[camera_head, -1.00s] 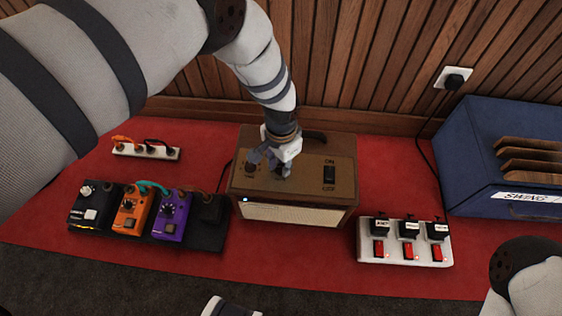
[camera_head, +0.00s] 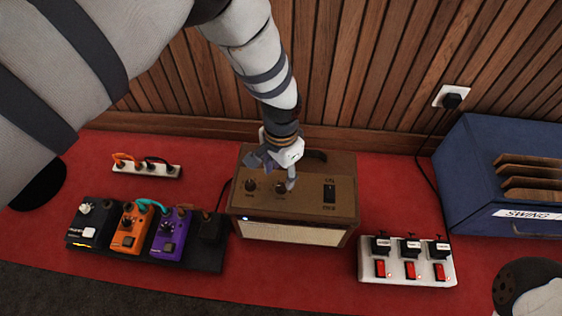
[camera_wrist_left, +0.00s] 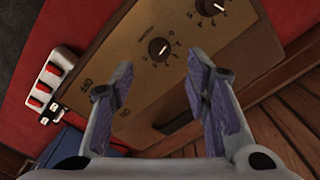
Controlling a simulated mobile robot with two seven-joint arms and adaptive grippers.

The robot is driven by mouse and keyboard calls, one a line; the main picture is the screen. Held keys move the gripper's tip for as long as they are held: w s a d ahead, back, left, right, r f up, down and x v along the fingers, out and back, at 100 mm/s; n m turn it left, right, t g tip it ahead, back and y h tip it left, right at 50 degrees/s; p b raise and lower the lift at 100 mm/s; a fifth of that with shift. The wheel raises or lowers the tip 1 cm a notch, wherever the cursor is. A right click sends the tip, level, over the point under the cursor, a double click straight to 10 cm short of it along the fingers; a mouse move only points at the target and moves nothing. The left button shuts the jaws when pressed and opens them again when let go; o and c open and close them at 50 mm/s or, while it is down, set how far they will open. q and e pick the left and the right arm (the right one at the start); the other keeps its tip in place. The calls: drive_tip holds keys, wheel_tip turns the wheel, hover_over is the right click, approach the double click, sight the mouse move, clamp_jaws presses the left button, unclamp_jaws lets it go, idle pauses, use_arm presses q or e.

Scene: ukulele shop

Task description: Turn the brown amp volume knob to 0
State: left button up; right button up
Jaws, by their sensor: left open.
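The brown amp (camera_head: 335,213) stands on the red cloth against the wall. Its top carries two dark knobs, a left knob (camera_head: 251,186) and a middle knob (camera_head: 280,188), and an on/off switch (camera_head: 329,193). In the left wrist view the near knob (camera_wrist_left: 160,49) lies just beyond the fingertips, and the other knob (camera_wrist_left: 210,6) is at the top edge. My right gripper is out of view.
A pedalboard (camera_head: 210,258) with several pedals is left of the amp. A white three-switch box (camera_head: 410,281) and a blue crate (camera_head: 470,165) are to the right. A power strip (camera_head: 147,169) lies at the back left. A cable hangs from the wall socket (camera_head: 440,97).

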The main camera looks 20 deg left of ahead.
sight(281, 185)
use_arm(q)
wheel_tip(281, 185, up, 7)
drive_tip(key=shift+f, duration=0.2)
